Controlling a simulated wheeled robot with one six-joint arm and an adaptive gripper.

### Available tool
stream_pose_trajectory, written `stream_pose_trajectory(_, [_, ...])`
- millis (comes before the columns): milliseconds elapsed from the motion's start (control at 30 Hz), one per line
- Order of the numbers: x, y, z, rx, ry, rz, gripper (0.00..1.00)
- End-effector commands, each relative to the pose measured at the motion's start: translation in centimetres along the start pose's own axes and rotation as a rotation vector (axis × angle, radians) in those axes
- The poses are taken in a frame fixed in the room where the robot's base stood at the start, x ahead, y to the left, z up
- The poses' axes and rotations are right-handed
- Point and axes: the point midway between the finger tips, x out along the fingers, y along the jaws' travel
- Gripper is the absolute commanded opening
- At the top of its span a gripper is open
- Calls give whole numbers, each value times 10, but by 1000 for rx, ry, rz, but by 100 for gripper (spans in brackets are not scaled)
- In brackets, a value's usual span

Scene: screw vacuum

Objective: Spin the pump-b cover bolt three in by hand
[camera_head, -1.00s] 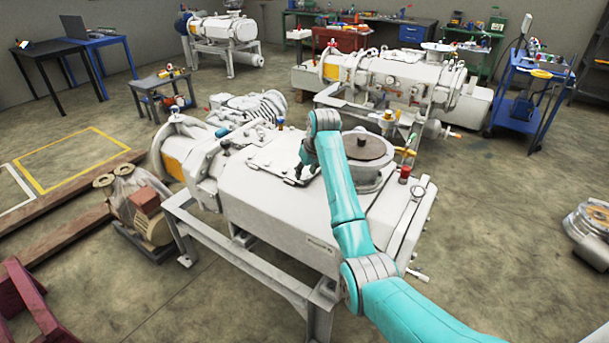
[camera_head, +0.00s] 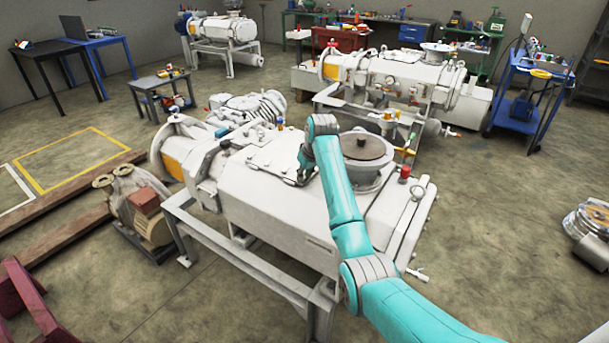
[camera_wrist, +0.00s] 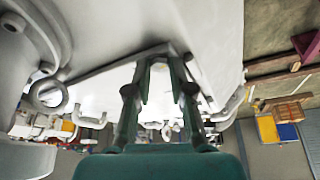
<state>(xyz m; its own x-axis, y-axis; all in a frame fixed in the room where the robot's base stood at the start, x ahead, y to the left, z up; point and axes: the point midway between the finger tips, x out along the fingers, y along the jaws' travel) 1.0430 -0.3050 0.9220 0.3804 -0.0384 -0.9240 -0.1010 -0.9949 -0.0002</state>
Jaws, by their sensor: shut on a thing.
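The near white pump (camera_head: 270,205) stands on a grey frame, and my arm reaches over its top. A flat cover plate (camera_head: 268,152) lies on the pump's top, with small bolts along its edges. My gripper (camera_head: 304,180) is at the plate's right edge, close to the surface. In the wrist view my gripper (camera_wrist: 160,72) has both fingers pointing at the cover's corner (camera_wrist: 150,52). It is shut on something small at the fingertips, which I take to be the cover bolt. The bolt itself is too small and hidden to make out.
A round flanged port (camera_head: 368,148) with a brown top stands just right of my gripper. A lifting eye (camera_wrist: 46,95) shows left of the fingers in the wrist view. A red-capped fitting (camera_head: 405,173) stands at the pump's right end.

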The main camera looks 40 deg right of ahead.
Motion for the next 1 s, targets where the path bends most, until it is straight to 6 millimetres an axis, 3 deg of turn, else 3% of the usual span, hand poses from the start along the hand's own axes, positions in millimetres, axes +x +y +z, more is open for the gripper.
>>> stream_pose_trajectory(367, [0, -2, 0, 161, 1, 67, 0])
stream_pose_trajectory(1000, [0, -6, -3, 714, 1, 297, 0])
